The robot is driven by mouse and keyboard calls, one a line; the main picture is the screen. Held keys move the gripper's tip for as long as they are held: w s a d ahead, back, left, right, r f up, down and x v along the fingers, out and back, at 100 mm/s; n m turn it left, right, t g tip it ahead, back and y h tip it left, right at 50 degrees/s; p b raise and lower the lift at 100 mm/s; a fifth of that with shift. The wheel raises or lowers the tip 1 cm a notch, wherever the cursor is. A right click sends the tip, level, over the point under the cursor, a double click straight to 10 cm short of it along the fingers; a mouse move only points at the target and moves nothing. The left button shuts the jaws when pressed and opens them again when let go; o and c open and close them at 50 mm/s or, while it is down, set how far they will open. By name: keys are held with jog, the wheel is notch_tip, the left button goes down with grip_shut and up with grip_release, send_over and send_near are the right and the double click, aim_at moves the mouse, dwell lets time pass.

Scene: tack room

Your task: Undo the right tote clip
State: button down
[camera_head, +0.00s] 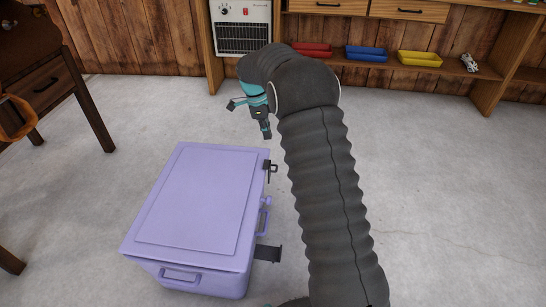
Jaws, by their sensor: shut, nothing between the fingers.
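A lilac tote (195,205) stands on the floor at the lower left, its lid down. Two dark clips are on its right-hand side. The far clip (270,167) sits up against the lid's edge near the far corner, with a small part hanging down. The near clip (268,254) sticks straight out from the side, away from the tote. I cannot tell for sure which one the task calls right. My gripper (266,133) is shut and empty, pointing down above the floor beyond the tote's far right corner, apart from both clips.
Lilac handles show on the tote's near end (181,276) and right side (264,217). A wooden table (60,80) is at the left. A white heater (242,25) and a shelf with red, blue and yellow trays (420,58) are behind. Floor right of my arm is clear.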

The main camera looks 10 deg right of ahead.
aim_at(270, 172)
notch_tip(270, 172, down, 14)
jog(key=d+b, duration=0.1)
jog(key=d, duration=0.1)
jog(key=shift+s+d+r+b, duration=0.15)
jog(key=shift+s+d+b, duration=0.15)
jog(key=shift+s+b, duration=0.15)
dwell(0.3)
